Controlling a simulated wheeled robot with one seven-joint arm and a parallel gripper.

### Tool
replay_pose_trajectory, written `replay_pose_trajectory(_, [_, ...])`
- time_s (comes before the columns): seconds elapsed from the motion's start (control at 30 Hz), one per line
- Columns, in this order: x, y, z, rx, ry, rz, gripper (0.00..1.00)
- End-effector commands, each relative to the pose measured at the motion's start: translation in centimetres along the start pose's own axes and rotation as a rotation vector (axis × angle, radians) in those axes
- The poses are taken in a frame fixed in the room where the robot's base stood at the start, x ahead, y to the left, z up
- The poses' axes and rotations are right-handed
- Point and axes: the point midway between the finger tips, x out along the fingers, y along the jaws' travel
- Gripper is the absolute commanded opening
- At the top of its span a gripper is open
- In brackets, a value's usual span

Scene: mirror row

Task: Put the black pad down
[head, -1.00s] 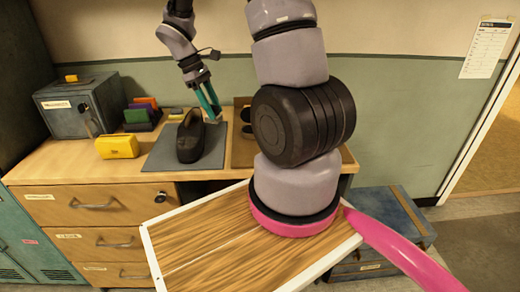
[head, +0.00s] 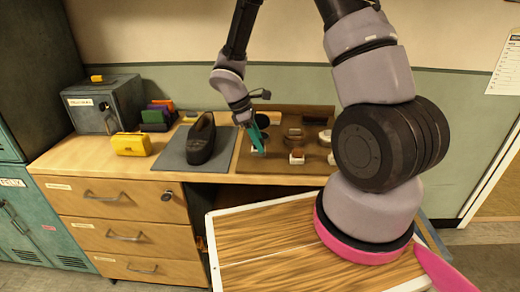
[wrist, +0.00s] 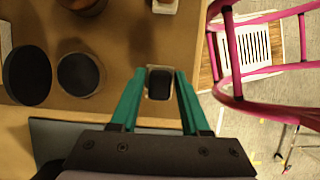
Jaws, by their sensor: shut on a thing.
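The black pad (wrist: 160,84) shows in the wrist view as a small dark block with a pale surround, between the two teal fingers. My gripper (wrist: 160,77) is shut on it. In the head view my gripper (head: 258,146) is low over the left part of a brown board (head: 270,170), and a bit of white (head: 257,153) shows at its fingertips. The fingers hide most of the pad there. I cannot tell whether the pad touches the board.
On the board are a white-based block (head: 297,158), several round tins and, left of the pad, black discs (wrist: 80,74). A black shoe (head: 201,140) stands on a grey mat (head: 172,157) to the left. Beyond are a yellow box (head: 131,144) and a grey case (head: 103,104).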

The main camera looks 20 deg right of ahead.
Motion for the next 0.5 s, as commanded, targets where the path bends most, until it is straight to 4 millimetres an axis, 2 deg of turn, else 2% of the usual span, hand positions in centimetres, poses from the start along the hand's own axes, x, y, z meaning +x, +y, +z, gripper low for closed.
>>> replay_pose_trajectory(0.1, [1.8,-0.1,-0.7,-0.003,-0.003,-0.003,0.00])
replay_pose_trajectory(0.2, [2.6,-0.1,-1.0,0.000,-0.002,-0.002,0.00])
replay_pose_trajectory(0.5, [2.8,0.0,-1.1,0.000,-0.001,-0.002,0.00])
